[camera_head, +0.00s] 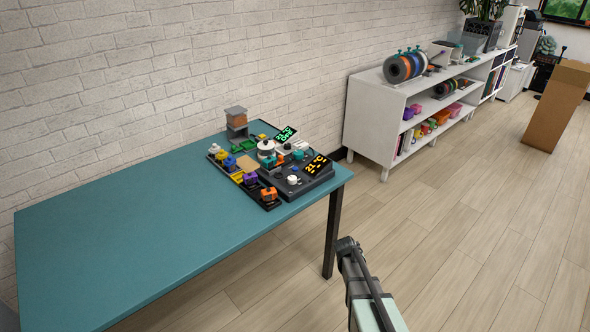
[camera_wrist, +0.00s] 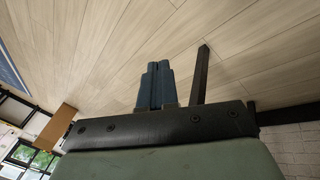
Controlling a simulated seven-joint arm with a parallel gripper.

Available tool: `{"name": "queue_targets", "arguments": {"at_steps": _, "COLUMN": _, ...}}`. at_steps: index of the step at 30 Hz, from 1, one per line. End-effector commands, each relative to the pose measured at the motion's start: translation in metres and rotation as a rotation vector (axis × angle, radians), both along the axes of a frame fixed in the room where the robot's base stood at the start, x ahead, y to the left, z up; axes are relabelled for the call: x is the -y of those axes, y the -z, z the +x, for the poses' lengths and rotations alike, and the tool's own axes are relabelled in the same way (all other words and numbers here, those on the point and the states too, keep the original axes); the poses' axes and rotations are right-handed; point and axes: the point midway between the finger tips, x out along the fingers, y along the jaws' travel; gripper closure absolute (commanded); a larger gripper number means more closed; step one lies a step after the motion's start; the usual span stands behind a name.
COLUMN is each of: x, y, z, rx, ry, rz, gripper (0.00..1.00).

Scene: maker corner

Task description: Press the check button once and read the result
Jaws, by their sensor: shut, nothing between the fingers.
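A cluster of small electronic modules stands at the right end of the teal table (camera_head: 120,235) in the head view. A dark device (camera_head: 310,182) there has an orange-lit display (camera_head: 317,165) that seems to read 21 °C, and a white round knob or button (camera_head: 292,180). A second display, lit green (camera_head: 286,134), stands behind it; its text is too small to read surely. I cannot tell which part is the check button. My gripper (camera_wrist: 157,66) is shut and empty in the wrist view, pointing over the floor. It is apart from the table and modules.
Small coloured blocks (camera_head: 250,179) sit in a dark tray beside the device. A grey and brown block stack (camera_head: 236,118) stands behind. A dark table leg (camera_head: 332,235) is near my arm. A white shelf (camera_head: 368,115) stands farther right. The table's left part is bare.

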Motion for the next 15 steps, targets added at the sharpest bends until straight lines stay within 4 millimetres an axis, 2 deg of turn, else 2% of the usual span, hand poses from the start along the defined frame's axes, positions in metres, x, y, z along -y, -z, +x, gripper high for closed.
{"name": "queue_targets", "arguments": {"at_steps": 1, "x": -0.003, "y": -0.012, "z": 0.02, "rx": 0.032, "ry": -0.007, "rz": -0.007, "gripper": 1.0}}
{"name": "queue_targets", "arguments": {"at_steps": 3, "x": -0.005, "y": -0.029, "z": 0.041, "rx": 0.075, "ry": -0.019, "rz": -0.018, "gripper": 1.0}}
{"name": "queue_targets", "arguments": {"at_steps": 15, "x": -0.03, "y": -0.14, "z": 0.154, "rx": 0.306, "ry": -0.073, "rz": -0.075, "gripper": 1.0}}
